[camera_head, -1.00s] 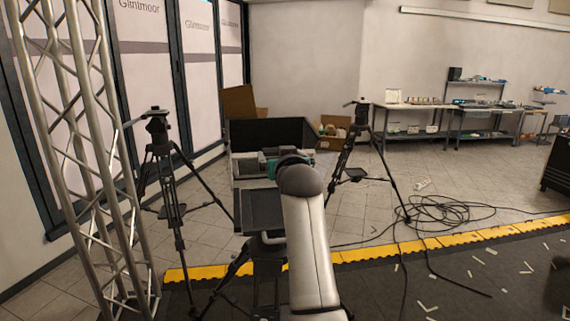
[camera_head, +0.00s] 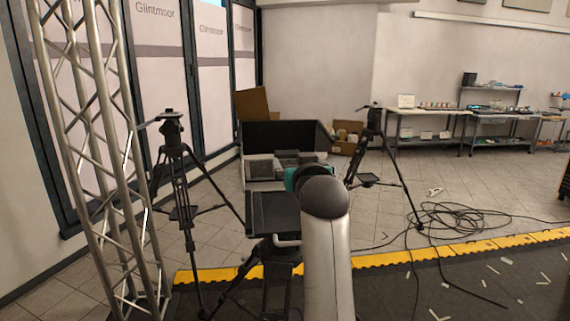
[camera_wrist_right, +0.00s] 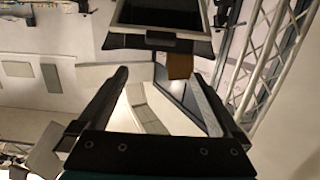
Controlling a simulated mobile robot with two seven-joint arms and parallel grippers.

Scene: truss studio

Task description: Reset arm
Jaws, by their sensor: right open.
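My right arm rises from the bottom centre of the head view, and the teal part of my right gripper (camera_head: 296,178) shows behind its rounded end. Its fingers are hard to make out there. In the right wrist view the two dark fingers of the right gripper (camera_wrist_right: 160,73) stand wide apart with nothing between them. A dark flat panel with a pale edge (camera_wrist_right: 165,38) shows beyond the fingertips at the top. My left gripper is not in view.
A tripod with a flat black top (camera_head: 272,213) stands close beside my arm. An open black case (camera_head: 283,136) lies behind it. Other tripods (camera_head: 180,190) (camera_head: 372,150), a metal truss (camera_head: 100,160) and loose cables (camera_head: 450,217) stand or lie around. Workbenches (camera_head: 430,112) line the back right.

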